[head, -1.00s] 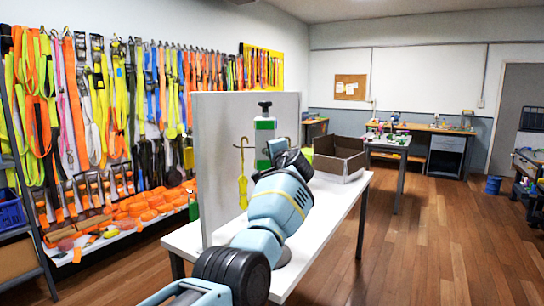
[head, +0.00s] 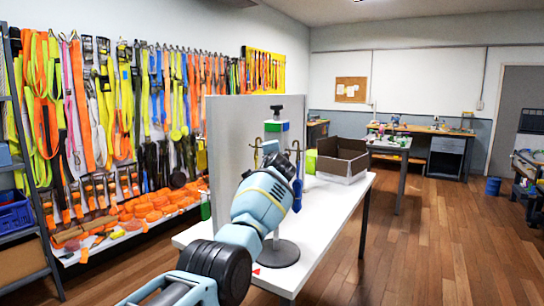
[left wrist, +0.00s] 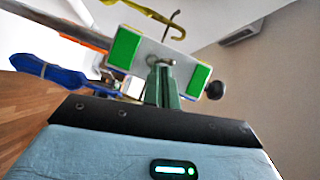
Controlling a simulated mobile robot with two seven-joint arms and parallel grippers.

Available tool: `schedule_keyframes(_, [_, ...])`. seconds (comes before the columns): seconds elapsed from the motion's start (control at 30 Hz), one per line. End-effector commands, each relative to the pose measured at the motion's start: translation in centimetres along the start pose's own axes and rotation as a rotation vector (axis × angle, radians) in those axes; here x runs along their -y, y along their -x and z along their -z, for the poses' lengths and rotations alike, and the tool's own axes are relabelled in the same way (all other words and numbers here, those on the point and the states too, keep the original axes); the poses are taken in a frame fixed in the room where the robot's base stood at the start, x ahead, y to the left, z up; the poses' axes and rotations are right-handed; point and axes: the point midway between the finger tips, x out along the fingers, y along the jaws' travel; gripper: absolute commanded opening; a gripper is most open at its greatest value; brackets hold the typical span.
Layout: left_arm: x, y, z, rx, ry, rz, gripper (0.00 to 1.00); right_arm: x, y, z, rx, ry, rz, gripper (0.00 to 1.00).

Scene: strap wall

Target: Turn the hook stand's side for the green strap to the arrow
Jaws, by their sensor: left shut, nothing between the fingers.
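The hook stand (head: 277,112) stands on the white table, with a round grey base (head: 278,253). Its head block shows a green label (head: 272,127) and, to its right, a blue label (head: 285,126). Yellowish hooks (head: 257,150) stick out on both sides. A blue strap (head: 297,195) hangs on the right, and shows in the left wrist view (left wrist: 50,74). The red arrow (head: 256,271) lies on the table before the base. My left gripper (left wrist: 163,80) is shut and empty by the stand; my arm hides the post.
A pale upright panel (head: 235,125) stands on the table (head: 330,215) left of the stand. The table's right part is clear.

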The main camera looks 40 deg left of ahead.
Motion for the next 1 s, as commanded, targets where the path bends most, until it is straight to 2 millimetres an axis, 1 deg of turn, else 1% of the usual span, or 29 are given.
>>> schedule_keyframes(0.03, [0.25, -0.11, -0.21, 0.001, -0.001, 0.002, 0.0, -0.02, 0.09, 0.15, -0.002, 0.001, 0.0, 0.48])
schedule_keyframes(0.3, [0.23, -0.48, -0.84, 0.001, 0.0, 0.0, 0.0, -0.05, 0.18, 0.4, -0.007, 0.002, -0.001, 0.48])
schedule_keyframes(1.0, [0.21, -0.57, -1.0, 0.001, 0.0, -0.001, 0.0, -0.12, 0.06, 0.67, -0.012, 0.003, -0.002, 0.48])
